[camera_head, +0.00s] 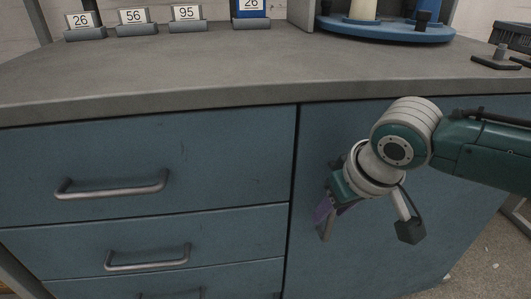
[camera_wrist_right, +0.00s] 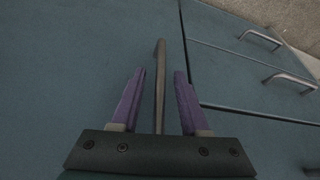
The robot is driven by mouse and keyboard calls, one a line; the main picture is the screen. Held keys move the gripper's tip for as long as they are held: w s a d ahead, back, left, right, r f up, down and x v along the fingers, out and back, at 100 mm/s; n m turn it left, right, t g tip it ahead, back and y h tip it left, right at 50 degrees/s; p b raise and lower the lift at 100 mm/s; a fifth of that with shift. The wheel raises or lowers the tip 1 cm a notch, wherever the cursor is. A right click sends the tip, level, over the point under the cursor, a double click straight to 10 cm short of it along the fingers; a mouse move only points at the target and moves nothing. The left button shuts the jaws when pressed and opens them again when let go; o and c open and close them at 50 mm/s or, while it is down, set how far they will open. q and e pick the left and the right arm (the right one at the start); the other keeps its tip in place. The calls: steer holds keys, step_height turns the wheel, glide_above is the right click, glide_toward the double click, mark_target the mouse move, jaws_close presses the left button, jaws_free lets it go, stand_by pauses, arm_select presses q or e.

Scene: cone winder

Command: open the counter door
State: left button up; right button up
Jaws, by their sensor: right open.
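The counter door (camera_head: 375,265) is the blue panel to the right of the drawers, and it looks closed, flush with the drawer fronts. My right gripper (camera_head: 325,222) is in front of its left part, below the counter top. In the right wrist view, the door handle (camera_wrist_right: 160,90) is a grey bar running between the two purple fingers of my right gripper (camera_wrist_right: 160,78). The fingers are open, with a gap on each side of the bar. In the head view my gripper hides most of the handle. My left gripper is not in view.
Several blue drawers with bar handles (camera_head: 112,187) fill the counter's left side. The grey counter top (camera_head: 200,75) overhangs the door. On it are number cards (camera_head: 137,17), a blue round stand (camera_head: 385,30) and dark parts at right (camera_head: 500,60). Bare floor shows at lower right.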

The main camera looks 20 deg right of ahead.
jaws_close()
stand_by(1.3)
